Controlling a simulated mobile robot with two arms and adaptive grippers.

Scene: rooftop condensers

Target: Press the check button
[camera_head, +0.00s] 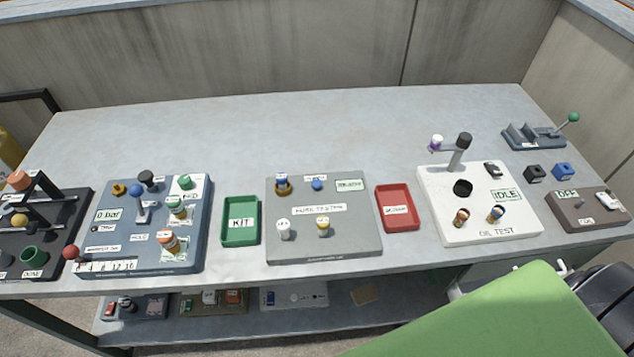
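A grey tester panel (370,236) lies at the middle of the bench. A small blue button (317,185) sits near its top edge, below a small label too blurred to read. A light display (350,185) is to the right of the button. Two upright pieces, one white (284,230) and one with a yellowish top (323,223), stand on the panel's lower part. A blue and brown piece (282,183) stands at its upper left. No label reading "check" can be made out for certain. Neither of my grippers is in view.
A green KIT tray (240,241) and a red tray (396,222) flank the panel. A blue-grey panel (192,259) is left, and a white OIL TEST panel (440,225) with a raised arm is right. A green surface (480,320) fills the lower right. The bench's back is clear.

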